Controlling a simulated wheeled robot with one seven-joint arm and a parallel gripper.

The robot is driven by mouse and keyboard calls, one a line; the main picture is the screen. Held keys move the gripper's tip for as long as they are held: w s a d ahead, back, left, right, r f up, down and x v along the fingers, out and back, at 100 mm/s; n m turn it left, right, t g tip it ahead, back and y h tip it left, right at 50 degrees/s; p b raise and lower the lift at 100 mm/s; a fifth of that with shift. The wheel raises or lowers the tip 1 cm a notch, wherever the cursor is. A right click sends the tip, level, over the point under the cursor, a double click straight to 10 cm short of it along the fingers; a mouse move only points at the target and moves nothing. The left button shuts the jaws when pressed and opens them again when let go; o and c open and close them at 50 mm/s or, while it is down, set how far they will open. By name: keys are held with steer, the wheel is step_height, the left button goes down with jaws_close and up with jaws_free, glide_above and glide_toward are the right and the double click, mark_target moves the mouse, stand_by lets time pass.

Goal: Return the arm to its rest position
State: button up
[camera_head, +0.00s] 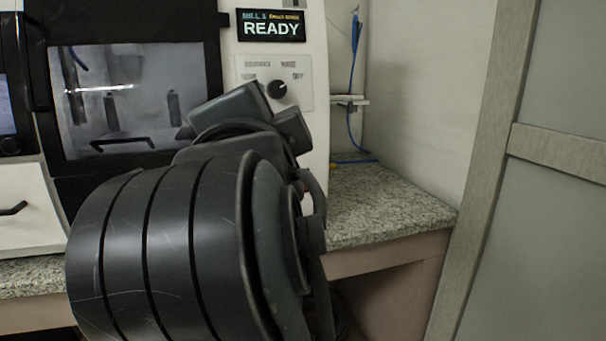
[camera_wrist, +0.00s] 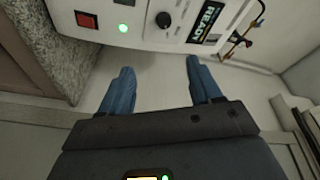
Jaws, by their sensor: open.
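My gripper (camera_wrist: 157,85) shows in the wrist view with its two blue fingers spread apart and nothing between them. The fingers point toward the front of a white machine (camera_wrist: 150,20), with pale floor or wall between. In the head view my dark arm fills the lower middle and stands in front of the machine (camera_head: 314,150). My fingertips cannot be made out there.
The machine has a READY display (camera_head: 271,26), a black knob (camera_head: 277,90) and a dark-framed window door (camera_head: 118,100). A speckled counter (camera_head: 385,205) lies to the right, with a blue cable (camera_head: 352,60) above it. A grey panelled partition (camera_head: 550,220) stands at far right.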

steer(key=d+f+n+y, duration=0.1)
steer(key=d+f+n, duration=0.45)
steer(key=f, duration=0.65)
steer(key=s+d+f+n+g+y, duration=0.1)
steer(key=s+d+f+n, duration=0.3)
steer(key=s+d+f, duration=0.5)
steer(key=s+d+f+n+g+y, duration=0.1)
steer(key=s+d+f+n, duration=0.3)
steer(key=s+d+f, duration=0.5)
steer(key=s+d+f+g+h, duration=0.1)
steer(key=s+f+h, duration=0.1)
steer(key=s, duration=0.8)
steer(key=s+d+f+g+h, duration=0.1)
steer(key=s, duration=1)
step_height(320, 180, up, 15)
steer(key=p, duration=1.5)
steer(key=shift+w+r, duration=0.15)
